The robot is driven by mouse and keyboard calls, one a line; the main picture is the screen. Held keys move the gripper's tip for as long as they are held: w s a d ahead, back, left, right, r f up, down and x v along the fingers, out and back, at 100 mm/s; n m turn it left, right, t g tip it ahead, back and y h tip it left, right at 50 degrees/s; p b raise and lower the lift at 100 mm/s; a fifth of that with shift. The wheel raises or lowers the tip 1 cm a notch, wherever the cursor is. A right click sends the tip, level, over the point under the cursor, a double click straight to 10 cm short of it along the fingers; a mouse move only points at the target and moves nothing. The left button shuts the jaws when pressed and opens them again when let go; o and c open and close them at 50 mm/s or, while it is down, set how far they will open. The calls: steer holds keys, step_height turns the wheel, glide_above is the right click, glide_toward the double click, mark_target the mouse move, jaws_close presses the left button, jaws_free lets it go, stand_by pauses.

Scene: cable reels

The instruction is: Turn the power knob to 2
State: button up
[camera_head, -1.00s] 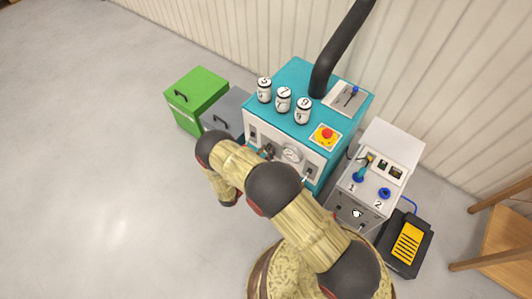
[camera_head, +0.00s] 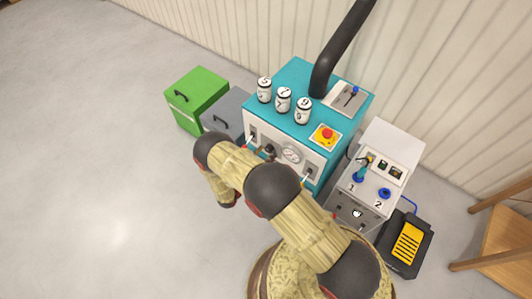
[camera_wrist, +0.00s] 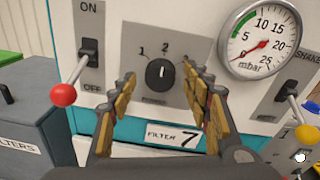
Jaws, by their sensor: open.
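The power knob (camera_wrist: 160,74) is a round black dial on a grey plate on the machine's front panel. Numbers 1 and 2 show above it, and a third mark at the right is partly hidden by a finger. The knob's white mark stands about upright, towards the 2. My gripper (camera_wrist: 160,82) is open, one finger at each side of the knob. I cannot tell whether the fingers touch it. In the head view my arm covers much of the panel's lower left, below the teal machine top (camera_head: 300,72).
An ON/OFF switch with a red ball (camera_wrist: 63,95) is left of the knob. A filter 7 label (camera_wrist: 172,137) sits below. A grey filters bin (camera_wrist: 30,125) stands at the left.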

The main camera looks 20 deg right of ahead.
steer(key=v, duration=1.1)
steer(key=shift+a, duration=0.1)
